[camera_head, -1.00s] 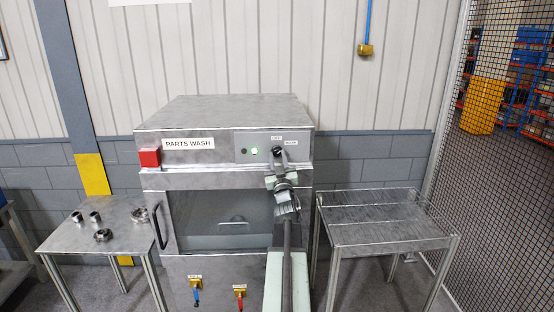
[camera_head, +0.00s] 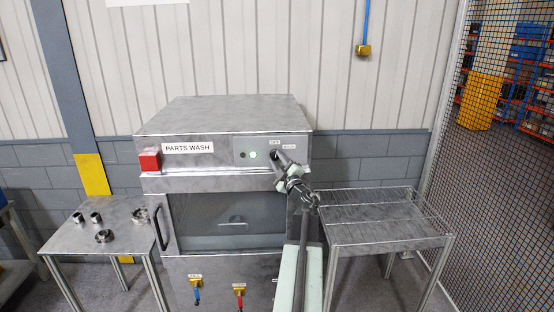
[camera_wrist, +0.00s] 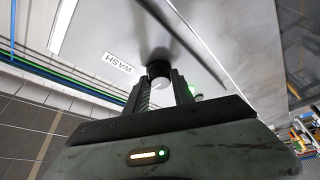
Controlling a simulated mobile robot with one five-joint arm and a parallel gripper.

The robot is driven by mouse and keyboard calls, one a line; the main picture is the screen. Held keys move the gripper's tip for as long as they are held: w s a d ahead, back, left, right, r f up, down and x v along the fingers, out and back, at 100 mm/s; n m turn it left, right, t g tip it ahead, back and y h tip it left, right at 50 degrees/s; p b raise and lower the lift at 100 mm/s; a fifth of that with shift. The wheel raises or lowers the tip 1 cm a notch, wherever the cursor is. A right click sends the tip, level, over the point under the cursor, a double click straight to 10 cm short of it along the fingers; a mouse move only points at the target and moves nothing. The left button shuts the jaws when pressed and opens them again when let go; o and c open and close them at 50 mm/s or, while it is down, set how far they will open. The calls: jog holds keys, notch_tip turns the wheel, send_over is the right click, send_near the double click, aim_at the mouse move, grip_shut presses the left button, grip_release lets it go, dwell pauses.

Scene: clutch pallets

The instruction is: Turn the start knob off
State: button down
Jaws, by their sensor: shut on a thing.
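The parts wash machine (camera_head: 222,115) stands in the middle of the head view, with a lit green light (camera_head: 253,155) on its control panel. The dark start knob is at the panel's right end, mostly hidden by my gripper (camera_head: 277,156) in the head view. In the wrist view, the round dark knob (camera_wrist: 158,69) sits between the fingertips of my gripper (camera_wrist: 161,84), which is shut on it. A "WASH" label (camera_wrist: 118,63) is beside the knob there. The small "OFF" label (camera_head: 275,142) is above the knob. The knob's pointer direction is hidden.
A red button box (camera_head: 150,160) is at the machine's left. The left table (camera_head: 75,240) holds several metal rings. An empty wire-edged table (camera_head: 385,222) stands right of my arm. The machine door handle (camera_head: 159,228) is at its left edge. Mesh fencing (camera_head: 455,190) bounds the right.

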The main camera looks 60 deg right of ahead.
jog(key=shift+s+d+r+n, duration=0.1)
jog(key=shift+d+n, duration=0.05)
jog(key=shift+n, duration=0.35)
dwell(0.3)
jog(key=c, duration=1.1)
grip_release()
jog(key=shift+d, duration=0.1)
jog(key=b+v, duration=0.1)
jog(key=v, duration=0.7)
jog(key=shift+r, duration=0.1)
